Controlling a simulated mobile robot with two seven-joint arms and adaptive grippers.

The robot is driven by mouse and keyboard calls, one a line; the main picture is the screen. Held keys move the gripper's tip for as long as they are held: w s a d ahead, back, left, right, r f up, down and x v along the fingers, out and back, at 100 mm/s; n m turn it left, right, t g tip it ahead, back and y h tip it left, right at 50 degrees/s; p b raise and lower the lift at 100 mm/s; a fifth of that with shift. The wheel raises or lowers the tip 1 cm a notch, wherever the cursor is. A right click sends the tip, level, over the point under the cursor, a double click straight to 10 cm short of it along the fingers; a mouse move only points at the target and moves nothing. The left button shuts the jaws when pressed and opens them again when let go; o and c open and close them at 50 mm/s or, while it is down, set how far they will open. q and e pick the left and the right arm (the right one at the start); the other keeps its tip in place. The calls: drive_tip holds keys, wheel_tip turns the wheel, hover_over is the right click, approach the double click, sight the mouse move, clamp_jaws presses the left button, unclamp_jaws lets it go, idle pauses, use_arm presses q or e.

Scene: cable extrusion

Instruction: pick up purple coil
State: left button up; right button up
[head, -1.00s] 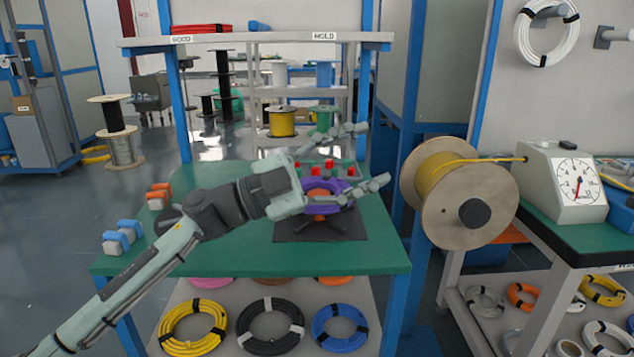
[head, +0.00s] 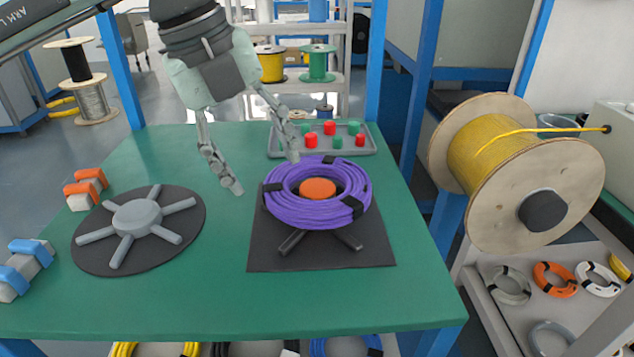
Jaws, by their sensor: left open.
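The purple coil (head: 315,211) sits around an orange hub (head: 318,188) on a dark stand, over a black square mat (head: 268,255) on the green table. Black bands wrap the coil in several places. My left gripper (head: 265,172) is open and empty, pointing down with its fingers spread. It appears above and to the left of the coil, with one fingertip near the coil's back left edge in the picture. I cannot tell whether that finger touches the coil. My right gripper is not in view.
A grey spider-armed holder (head: 137,217) on a round black mat stands left. Orange (head: 86,187) and blue (head: 25,265) clamp-like blocks lie at the left edge. A grey tray (head: 365,150) with red and green pieces is behind the coil. A large yellow cable spool (head: 500,170) stands right.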

sight(276, 194)
use_arm(q)
drive_tip(key=x, duration=0.5)
drive_tip(key=shift+s, duration=0.25)
drive_tip(key=shift+r, duration=0.15)
clamp_jaws()
